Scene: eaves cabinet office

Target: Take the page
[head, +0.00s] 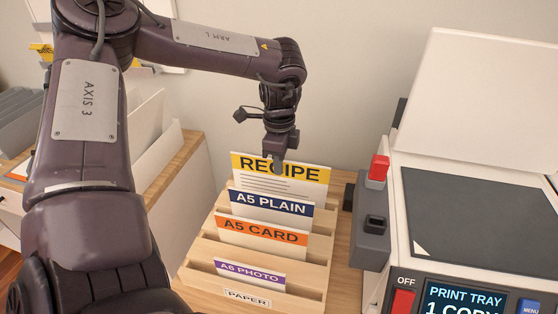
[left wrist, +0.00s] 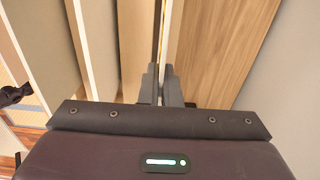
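The page headed RECIPE (head: 281,171), white with a yellow band, stands upright in the rearmost visible slot of the wooden paper rack (head: 246,297). My left gripper (head: 278,166) points down at the middle of its top edge. In the left wrist view the two fingers (left wrist: 161,87) are close together, one on each side of the page's thin edge (left wrist: 162,40), and look shut on it. The page's lower part is hidden behind the A5 PLAIN sheet (head: 270,205). My right gripper is not in view.
The A5 CARD (head: 262,235) and A6 PHOTO (head: 249,272) sheets stand in front in the rack. A printer (head: 470,215) with a raised lid is close on the right. A grey holder with a red-topped item (head: 378,169) stands between. The wall is behind.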

